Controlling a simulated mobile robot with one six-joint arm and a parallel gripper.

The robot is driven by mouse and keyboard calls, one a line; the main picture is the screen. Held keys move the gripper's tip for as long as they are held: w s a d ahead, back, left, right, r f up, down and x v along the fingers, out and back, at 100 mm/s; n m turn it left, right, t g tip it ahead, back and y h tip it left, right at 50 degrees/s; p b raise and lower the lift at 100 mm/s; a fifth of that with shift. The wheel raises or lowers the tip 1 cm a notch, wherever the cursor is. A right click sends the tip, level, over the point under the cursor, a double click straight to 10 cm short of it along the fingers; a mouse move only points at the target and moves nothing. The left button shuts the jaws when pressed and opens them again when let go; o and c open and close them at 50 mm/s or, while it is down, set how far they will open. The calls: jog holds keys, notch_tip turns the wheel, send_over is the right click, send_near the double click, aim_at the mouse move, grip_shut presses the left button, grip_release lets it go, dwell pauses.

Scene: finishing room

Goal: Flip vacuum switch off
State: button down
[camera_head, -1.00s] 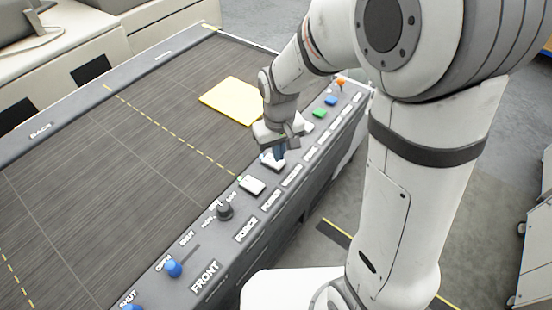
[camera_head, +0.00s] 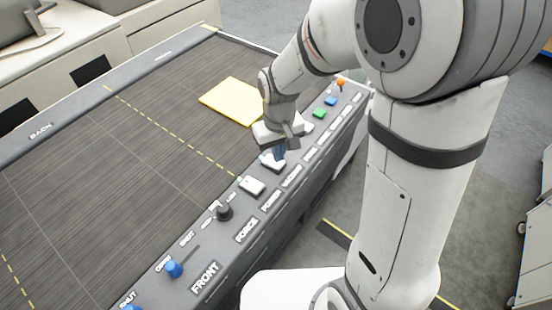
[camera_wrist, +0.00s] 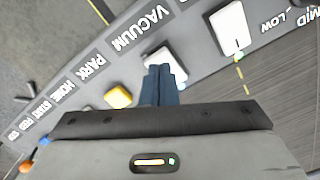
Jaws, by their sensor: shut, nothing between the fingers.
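The vacuum switch is a white rocker (camera_head: 268,161) on the front control rail, beside the VACUUM label (camera_head: 291,177). In the wrist view the white switch (camera_wrist: 170,54) lies at the fingertips, partly covered by them. My gripper (camera_head: 279,155) points down at this switch, its dark blue fingers shut and empty. In the wrist view my gripper's fingertips (camera_wrist: 160,70) overlap the switch; whether they press on it I cannot tell. Which way the rocker is tipped is not clear.
A yellow button (camera_wrist: 118,97), a green button (camera_head: 320,113) and a blue button (camera_head: 331,101) line the rail. A black knob (camera_head: 224,210) stands nearer. A yellow sheet (camera_head: 232,100) lies on the table.

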jog(key=shift+f+b, duration=0.8)
jog(key=shift+f, duration=0.2)
dwell(0.9)
jog(key=shift+r, duration=0.15)
jog(key=shift+r+p, duration=2.6)
jog(key=shift+r, duration=0.85)
jog(key=s+d+r+m+t, duration=0.3)
jog(key=s+d+r+m, duration=0.1)
jog(key=s+d+r, duration=0.7)
jog(key=shift+s+d+r, duration=0.35)
jog(key=shift+s+d, duration=0.55)
jog(key=shift+d, duration=0.05)
